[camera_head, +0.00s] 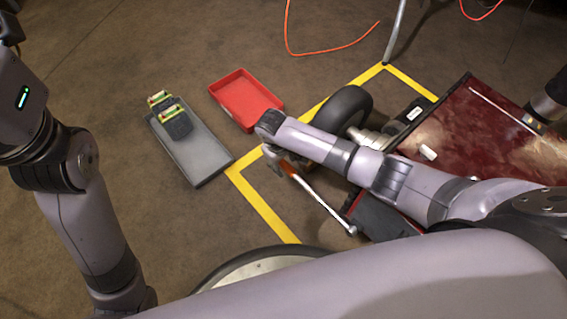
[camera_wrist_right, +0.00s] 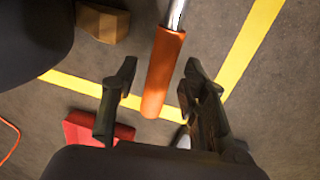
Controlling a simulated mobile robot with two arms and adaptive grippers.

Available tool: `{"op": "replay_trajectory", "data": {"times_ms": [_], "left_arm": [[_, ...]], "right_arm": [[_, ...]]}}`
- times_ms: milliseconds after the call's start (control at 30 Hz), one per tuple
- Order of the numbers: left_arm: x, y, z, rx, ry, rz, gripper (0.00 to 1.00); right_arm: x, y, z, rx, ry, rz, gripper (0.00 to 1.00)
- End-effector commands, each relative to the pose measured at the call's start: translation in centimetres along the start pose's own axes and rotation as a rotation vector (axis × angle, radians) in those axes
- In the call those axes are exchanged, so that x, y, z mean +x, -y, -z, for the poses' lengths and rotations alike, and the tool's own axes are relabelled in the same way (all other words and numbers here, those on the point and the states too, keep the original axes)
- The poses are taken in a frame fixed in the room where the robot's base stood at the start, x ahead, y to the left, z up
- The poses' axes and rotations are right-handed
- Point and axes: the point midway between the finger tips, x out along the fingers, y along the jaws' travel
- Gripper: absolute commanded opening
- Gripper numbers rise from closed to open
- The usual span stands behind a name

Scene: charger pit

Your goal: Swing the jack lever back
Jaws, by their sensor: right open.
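The jack lever is a metal rod (camera_head: 330,208) with an orange grip (camera_head: 288,169). It slants from my right gripper down to a joint beside the dark red panel. In the right wrist view the orange grip (camera_wrist_right: 163,75) lies between the two fingers of my right gripper (camera_wrist_right: 160,75), with a visible gap on each side. The right gripper is open. In the head view its fingers are largely hidden under the wrist. My left arm stands at the left edge, and its gripper is not in view.
A black wheel (camera_head: 346,108) stands near my right forearm. A red tray (camera_head: 246,98) and a grey tray (camera_head: 196,148) lie on the floor to the left. A dark red panel (camera_head: 480,135) fills the right. A wooden block (camera_wrist_right: 103,22) shows in the wrist view. Yellow tape (camera_head: 262,208) marks the floor.

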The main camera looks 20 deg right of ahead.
Motion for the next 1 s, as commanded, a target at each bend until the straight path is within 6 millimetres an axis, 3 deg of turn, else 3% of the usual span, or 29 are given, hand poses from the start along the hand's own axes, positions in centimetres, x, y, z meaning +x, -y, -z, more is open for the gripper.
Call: {"op": "replay_trajectory", "data": {"times_ms": [167, 800, 1000], "left_arm": [[0.04, 0.0, 0.0, 0.0, 0.0, 0.0, 0.36], [0.01, -0.02, -0.03, -0.001, 0.001, 0.0, 0.36], [0.0, -0.01, -0.03, -0.001, 0.001, 0.0, 0.36]], "right_arm": [[-0.04, -0.03, 0.0, 0.0, 0.0, 0.0, 0.41], [-0.03, -0.01, -0.02, 0.0, 0.0, 0.0, 0.0], [-0.03, -0.02, -0.02, 0.0, 0.001, 0.0, 0.0]]}}
